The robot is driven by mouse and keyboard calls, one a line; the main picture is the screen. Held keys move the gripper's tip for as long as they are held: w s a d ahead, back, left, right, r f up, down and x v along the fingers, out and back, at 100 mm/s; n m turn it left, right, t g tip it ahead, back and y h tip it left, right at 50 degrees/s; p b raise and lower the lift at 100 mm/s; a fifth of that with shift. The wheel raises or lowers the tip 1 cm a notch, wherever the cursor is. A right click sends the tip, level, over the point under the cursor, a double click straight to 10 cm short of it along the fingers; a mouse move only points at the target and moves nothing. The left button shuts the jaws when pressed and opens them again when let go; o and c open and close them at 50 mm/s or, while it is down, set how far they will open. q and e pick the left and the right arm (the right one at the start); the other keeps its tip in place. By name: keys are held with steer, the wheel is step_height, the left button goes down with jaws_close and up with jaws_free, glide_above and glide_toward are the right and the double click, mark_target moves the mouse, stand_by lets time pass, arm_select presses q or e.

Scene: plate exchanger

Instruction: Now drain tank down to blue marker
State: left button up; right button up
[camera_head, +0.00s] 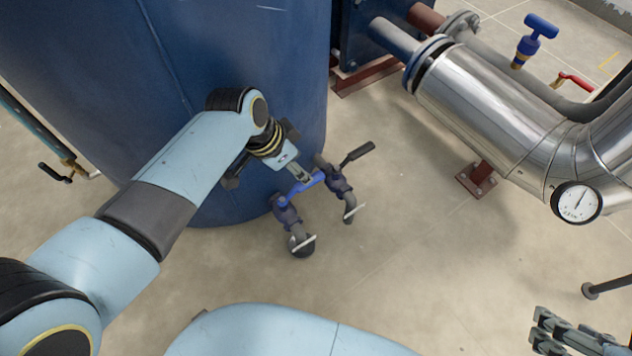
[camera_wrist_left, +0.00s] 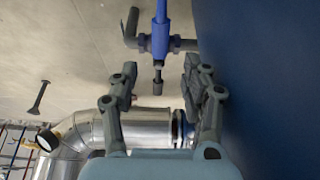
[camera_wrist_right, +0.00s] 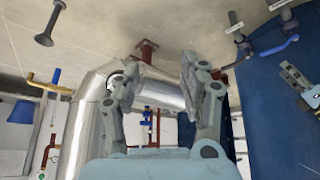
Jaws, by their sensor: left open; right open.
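The large blue tank (camera_head: 270,70) fills the upper left of the head view. Two small drain valves stand out low on its side. The nearer valve (camera_head: 287,212) has a blue lever handle (camera_head: 303,188); the other valve (camera_head: 340,183) has a black handle (camera_head: 357,153). My left gripper (camera_head: 300,174) is open at the blue handle. In the left wrist view the blue handle (camera_wrist_left: 160,38) lies ahead, between the lines of the open fingers; contact cannot be told. My right gripper (camera_head: 541,330) is open and empty at the lower right. I see no blue marker.
A shiny metal pipe (camera_head: 500,120) with a round gauge (camera_head: 577,202) runs at the right. A blue-handled valve (camera_head: 535,40) and a red-handled one (camera_head: 575,80) stand behind it. A thin pipe with a black-handled valve (camera_head: 55,172) is at the far left. The middle floor is clear.

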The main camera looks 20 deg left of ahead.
mark_target(301, 187)
arm_select(q)
steer(key=shift+b+x, duration=0.9)
steer(key=shift+x, duration=0.5)
steer(key=shift+b+x, duration=0.85)
steer(key=shift+x, duration=0.3)
steer(key=shift+f, duration=0.35)
steer(key=shift+w+d+f+b, duration=0.15)
steer(key=shift+d+f+b, duration=0.05)
steer(key=shift+f+b, duration=0.4)
steer(key=shift+w+d+f, duration=0.1)
steer(key=shift+w, duration=0.05)
arm_select(e)
steer(key=shift+w+a+f+t+y, duration=0.15)
steer(key=shift+w+f+t, duration=0.15)
steer(key=shift+t, duration=0.95)
steer(key=shift+w+a+f+t+y, duration=0.15)
steer(key=shift+f+t, duration=0.25)
steer(key=shift+t, duration=0.9)
steer(key=shift+w+a+f+t, duration=0.15)
steer(key=shift+w+f+t, duration=0.15)
steer(key=shift+t, duration=0.95)
arm_select(q)
jaws_close()
